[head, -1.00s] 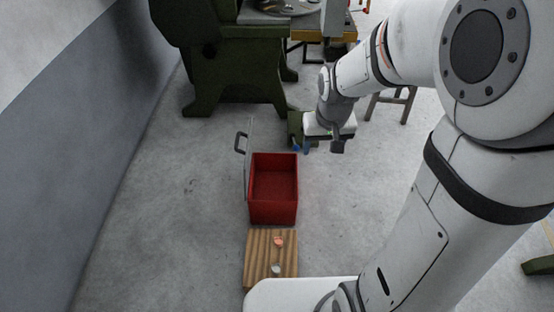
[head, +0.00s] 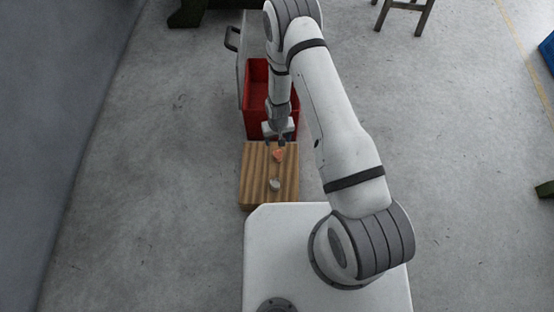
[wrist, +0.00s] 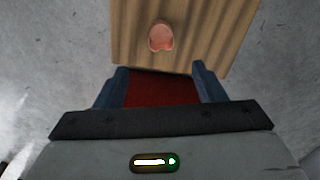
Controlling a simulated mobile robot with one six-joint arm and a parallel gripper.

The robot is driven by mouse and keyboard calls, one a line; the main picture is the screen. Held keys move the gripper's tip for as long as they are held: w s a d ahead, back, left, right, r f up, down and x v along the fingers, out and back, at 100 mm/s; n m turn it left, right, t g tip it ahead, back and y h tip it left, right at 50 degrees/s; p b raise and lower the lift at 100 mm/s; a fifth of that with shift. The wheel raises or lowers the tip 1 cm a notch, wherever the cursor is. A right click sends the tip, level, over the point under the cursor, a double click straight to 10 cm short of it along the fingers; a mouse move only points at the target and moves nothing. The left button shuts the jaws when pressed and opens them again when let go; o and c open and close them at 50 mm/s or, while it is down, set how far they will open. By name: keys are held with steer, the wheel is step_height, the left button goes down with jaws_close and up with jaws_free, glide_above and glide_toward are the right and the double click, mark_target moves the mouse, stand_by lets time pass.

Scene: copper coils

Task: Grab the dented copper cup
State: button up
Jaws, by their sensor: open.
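The copper cup (head: 278,154) lies on the wooden board, near its far end. It also shows in the wrist view (wrist: 160,37) as a small copper-coloured piece with a rounded, uneven outline, on the bare wood. My gripper (head: 282,142) is above the board's far edge, close to the cup. In the wrist view its two blue fingers (wrist: 160,77) are spread wide with nothing between them, and the cup lies beyond their tips. The exact height above the cup is hard to tell.
A small grey round piece (head: 274,185) sits on the wooden board (head: 251,180), nearer to me than the cup. A red bin (head: 257,80) stands just beyond the board, beside a grey cart handle (head: 232,38). Open floor lies on both sides. A wall is at the left.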

mark_target(278, 153)
steer(key=f, duration=0.3)
steer(key=f+b, duration=0.1)
steer(key=f, duration=0.1)
steer(key=shift+s+f, duration=0.15)
steer(key=shift+s, duration=0.25)
step_height(278, 153, down, 5)
steer(key=shift+f+b, duration=0.2)
steer(key=shift+b, duration=1.05)
steer(key=shift+s+r, duration=0.1)
steer(key=c, duration=1.1)
